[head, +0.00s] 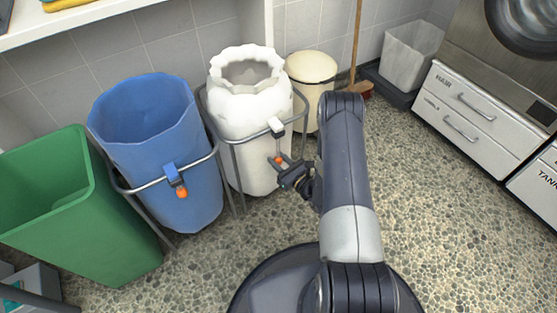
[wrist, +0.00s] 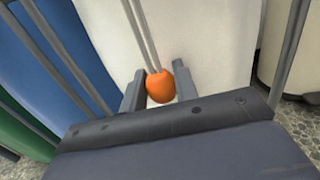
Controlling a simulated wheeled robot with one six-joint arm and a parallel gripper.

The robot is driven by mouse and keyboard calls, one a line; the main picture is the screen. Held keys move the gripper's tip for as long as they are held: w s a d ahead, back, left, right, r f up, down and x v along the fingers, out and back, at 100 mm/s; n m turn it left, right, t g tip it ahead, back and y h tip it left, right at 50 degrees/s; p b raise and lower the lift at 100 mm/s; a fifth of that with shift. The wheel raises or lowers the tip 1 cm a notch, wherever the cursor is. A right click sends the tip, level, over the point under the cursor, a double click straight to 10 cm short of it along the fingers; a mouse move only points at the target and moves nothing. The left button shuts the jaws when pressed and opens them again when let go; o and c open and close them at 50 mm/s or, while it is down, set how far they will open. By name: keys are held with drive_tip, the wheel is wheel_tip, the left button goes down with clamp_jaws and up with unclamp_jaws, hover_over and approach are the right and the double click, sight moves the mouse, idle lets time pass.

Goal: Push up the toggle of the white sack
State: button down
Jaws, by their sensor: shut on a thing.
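The white sack (head: 250,115) hangs in a grey metal frame, its ruffled mouth drawn in somewhat but still open. Its white toggle (head: 276,127) sits at the front near the frame's rail. Cords run down from it to an orange bead (head: 279,160). My gripper (head: 283,170) is below the toggle, at the cord's lower end. In the wrist view the orange bead (wrist: 160,86) sits between the two fingers (wrist: 160,88), with two cords rising from it. The gripper is shut on the bead. The toggle is out of the wrist view.
A blue sack (head: 150,130) with a blue toggle (head: 173,172) and its own orange bead stands to the left. A green bin (head: 75,200) is farther left. A cream bin (head: 312,75) stands behind right. The speckled floor (head: 450,220) at right is clear.

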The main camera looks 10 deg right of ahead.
drive_tip(key=shift+f+b, duration=0.9)
drive_tip(key=c, duration=1.1)
unclamp_jaws()
drive_tip(key=p+v, duration=0.3)
drive_tip(key=v, duration=0.8)
